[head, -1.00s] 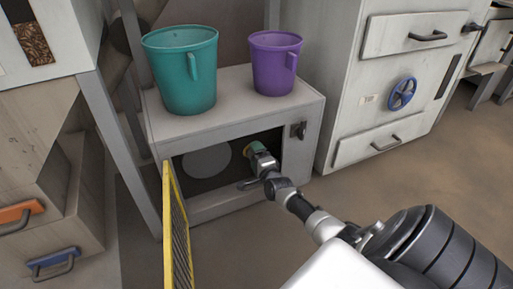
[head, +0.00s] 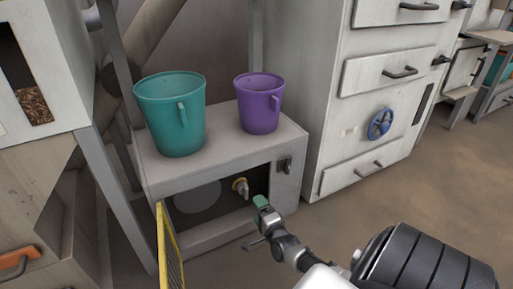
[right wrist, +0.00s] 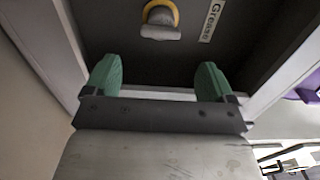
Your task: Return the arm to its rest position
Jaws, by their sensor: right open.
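My right gripper (head: 262,205) is in front of the open compartment of the low grey cabinet (head: 225,160). In the right wrist view its two green fingertips (right wrist: 157,82) stand wide apart with nothing between them. A small yellow-ringed knob or valve (head: 241,187) sits on the dark inside wall of the compartment. It also shows in the right wrist view (right wrist: 160,20), beyond the fingertips and apart from them, beside a label reading "Grease" (right wrist: 212,20). My left gripper is out of view.
A yellow-edged door (head: 168,245) hangs open at the compartment's left. A teal bucket (head: 165,118) and a purple bucket (head: 256,105) stand on the cabinet top. A tall drawer cabinet (head: 345,130) with a blue handwheel (head: 380,123) stands right. The floor (head: 440,190) at right is clear.

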